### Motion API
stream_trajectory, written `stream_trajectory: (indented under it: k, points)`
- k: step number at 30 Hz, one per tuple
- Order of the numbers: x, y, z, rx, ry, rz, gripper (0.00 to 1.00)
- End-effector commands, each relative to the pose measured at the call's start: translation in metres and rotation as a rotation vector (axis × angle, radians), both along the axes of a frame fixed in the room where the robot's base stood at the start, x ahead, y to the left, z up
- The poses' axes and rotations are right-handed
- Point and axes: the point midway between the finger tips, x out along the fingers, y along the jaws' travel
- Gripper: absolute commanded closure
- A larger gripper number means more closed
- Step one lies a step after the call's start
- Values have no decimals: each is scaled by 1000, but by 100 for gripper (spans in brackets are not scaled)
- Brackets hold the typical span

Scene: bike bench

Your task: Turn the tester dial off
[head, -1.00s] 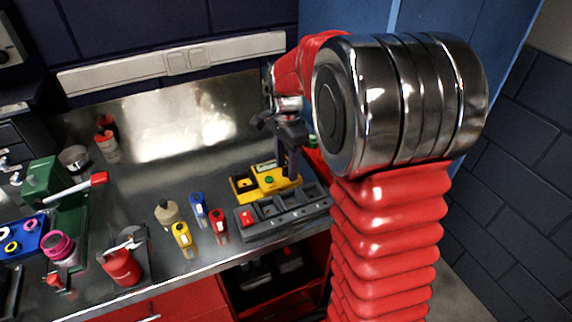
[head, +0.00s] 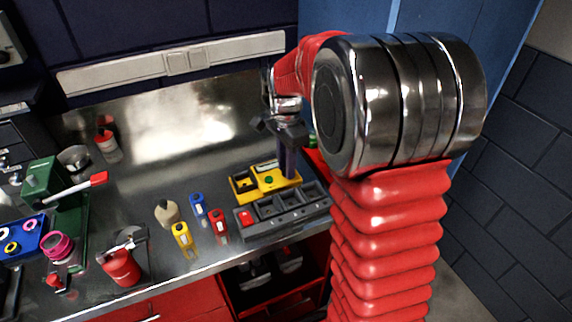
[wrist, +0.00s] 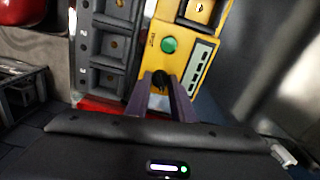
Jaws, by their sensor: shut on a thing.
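The tester (head: 272,178) is a yellow box with a green button and a small display, on the bench below my gripper in the head view. In the wrist view its yellow face (wrist: 192,62) runs up from the centre. The black dial (wrist: 160,77) sits at its near end, between my fingertips. My gripper (wrist: 161,84) points down at the tester and is shut on the dial. It also shows in the head view (head: 287,165), where its fingers hide the dial. The dial's pointer and markings cannot be read.
A grey compartment tray (head: 285,212) with a red block in its left slot lies directly beside the tester. Several small bottles (head: 199,205) stand to its left. A red canister (head: 121,268) is near the bench edge. The back middle of the steel bench is clear.

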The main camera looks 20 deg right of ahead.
Motion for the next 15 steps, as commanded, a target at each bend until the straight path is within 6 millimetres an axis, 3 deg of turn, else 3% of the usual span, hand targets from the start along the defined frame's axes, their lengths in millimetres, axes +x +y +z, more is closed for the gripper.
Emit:
stream_trajectory:
  k: [15]
  points:
    - [1, 1, 0, 0, -2, 161, 100]
